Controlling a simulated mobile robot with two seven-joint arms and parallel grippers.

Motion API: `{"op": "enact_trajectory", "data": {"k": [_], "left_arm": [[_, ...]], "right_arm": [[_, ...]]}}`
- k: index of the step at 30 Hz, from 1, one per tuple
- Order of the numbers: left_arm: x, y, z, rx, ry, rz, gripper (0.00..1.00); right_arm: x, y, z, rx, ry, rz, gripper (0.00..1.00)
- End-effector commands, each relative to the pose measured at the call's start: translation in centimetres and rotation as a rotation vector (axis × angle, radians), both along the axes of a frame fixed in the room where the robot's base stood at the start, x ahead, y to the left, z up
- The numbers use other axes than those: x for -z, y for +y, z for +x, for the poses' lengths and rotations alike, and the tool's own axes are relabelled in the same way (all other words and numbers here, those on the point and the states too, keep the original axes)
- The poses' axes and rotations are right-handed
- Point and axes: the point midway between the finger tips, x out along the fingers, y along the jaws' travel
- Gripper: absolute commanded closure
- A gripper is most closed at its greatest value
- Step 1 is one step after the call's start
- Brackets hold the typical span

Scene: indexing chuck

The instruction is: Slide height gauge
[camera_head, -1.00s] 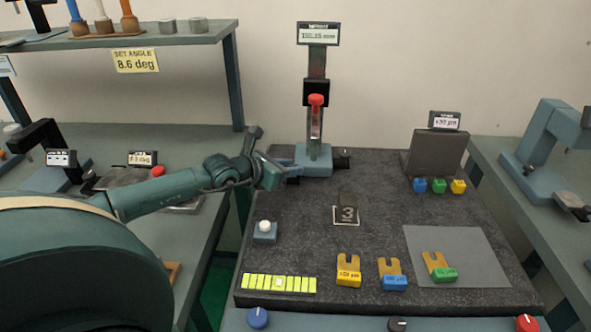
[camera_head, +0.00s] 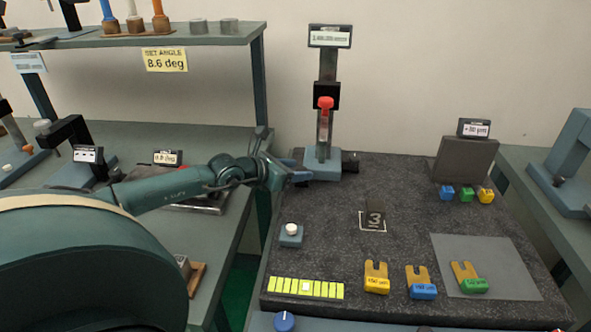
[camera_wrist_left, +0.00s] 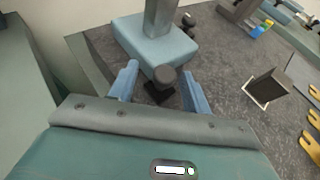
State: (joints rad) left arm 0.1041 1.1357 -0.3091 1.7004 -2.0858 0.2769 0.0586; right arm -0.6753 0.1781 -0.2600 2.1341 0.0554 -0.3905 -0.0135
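The height gauge stands upright at the back of the dark granite plate. It has a blue base (camera_head: 320,170), a grey column, a red-topped slider (camera_head: 325,103) and a display (camera_head: 330,36) too blurred to read. My left gripper (camera_head: 300,175) is low at the left of the base. In the left wrist view, its two blue fingers (camera_wrist_left: 160,80) are apart on either side of a dark knob (camera_wrist_left: 166,78) in front of the gauge base (camera_wrist_left: 150,42). Gaps show beside the knob; contact is unclear. My right gripper is out of view.
A numbered block (camera_head: 374,214) stands mid-plate, with a white button (camera_head: 291,230) left of it. Yellow-green tiles (camera_head: 305,288) and forked gauges (camera_head: 376,278) lie along the front. Small colored blocks (camera_head: 466,193) stand by a dark stand (camera_head: 465,158). The plate between is clear.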

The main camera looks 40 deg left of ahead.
Motion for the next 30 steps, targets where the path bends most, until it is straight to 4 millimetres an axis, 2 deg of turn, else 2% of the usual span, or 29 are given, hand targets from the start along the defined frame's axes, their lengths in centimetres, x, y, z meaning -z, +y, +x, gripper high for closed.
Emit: {"op": "enact_trajectory", "data": {"k": [11,30], "left_arm": [[-0.2,0.0,-0.6,0.001,0.000,-0.004,0.52],[-2.6,1.3,-6.2,0.001,0.003,-0.004,0.52]], "right_arm": [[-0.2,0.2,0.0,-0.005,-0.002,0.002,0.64],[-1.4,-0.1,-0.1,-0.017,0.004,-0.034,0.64]]}}
